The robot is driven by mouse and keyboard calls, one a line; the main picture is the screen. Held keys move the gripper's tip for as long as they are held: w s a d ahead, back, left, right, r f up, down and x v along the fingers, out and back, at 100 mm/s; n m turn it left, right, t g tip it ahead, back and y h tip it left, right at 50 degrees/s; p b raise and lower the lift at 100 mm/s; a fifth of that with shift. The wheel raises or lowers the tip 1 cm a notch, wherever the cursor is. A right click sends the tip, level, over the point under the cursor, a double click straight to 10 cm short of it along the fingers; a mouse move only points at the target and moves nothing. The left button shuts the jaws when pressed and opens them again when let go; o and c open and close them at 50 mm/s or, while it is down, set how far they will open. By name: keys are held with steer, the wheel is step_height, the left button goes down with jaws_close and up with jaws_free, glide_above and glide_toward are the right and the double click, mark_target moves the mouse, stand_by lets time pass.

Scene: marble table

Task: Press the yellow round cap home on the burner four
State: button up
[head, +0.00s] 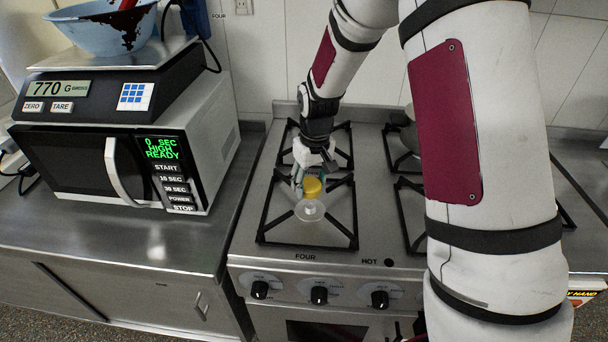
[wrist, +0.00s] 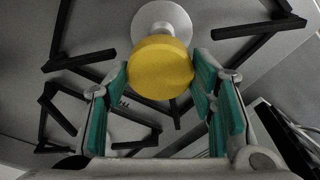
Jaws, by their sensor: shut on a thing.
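The yellow round cap (head: 312,187) is at the stove's front left burner, in the head view. It also shows in the wrist view (wrist: 161,68), between the tips of my gripper's green-padded fingers. My gripper (head: 301,180) reaches down from behind and is shut on the cap. Burner four (head: 309,211), a pale round disc, lies just in front of the cap in the head view. In the wrist view the burner (wrist: 163,17) is partly hidden behind the cap. I cannot tell whether the cap touches it.
Black grates (head: 354,228) surround the burner, and more stand on the right. A microwave (head: 110,165) with a scale (head: 90,95) and a blue bowl (head: 100,28) on top stands at left. Knobs (head: 319,294) line the stove's front. The steel counter (head: 150,245) before the microwave is clear.

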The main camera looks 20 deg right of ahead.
steer(key=n, duration=0.1)
steer(key=n+b, duration=0.1)
steer(key=n, duration=0.1)
steer(key=shift+s+r, duration=0.1)
steer(key=shift+r, duration=0.25)
steer(key=shift+s+r+n+y, duration=0.2)
steer(key=shift+r+n, duration=0.3)
steer(key=shift+n, duration=0.25)
steer(key=shift+s+r+n+y, duration=0.1)
steer(key=shift+r+n+y, duration=0.1)
steer(key=shift+r+n, duration=0.4)
steer(key=shift+f, duration=0.1)
steer(key=b, duration=0.2)
glide_above(310, 205)
steer(key=shift+s+d+f, duration=0.1)
steer(key=shift+f, duration=2.35)
steer(key=shift+f+b, duration=0.3)
steer(key=shift+f, duration=0.2)
steer(key=shift+f, duration=1.4)
steer(key=o, duration=1.1)
steer(key=shift+c, duration=0.2)
steer(key=shift+r, duration=0.1)
steer(key=r, duration=0.7)
steer(key=s+d+r, duration=0.1)
steer(key=r, duration=0.3)
steer(key=shift+s+r, duration=0.1)
steer(key=shift+r, duration=0.25)
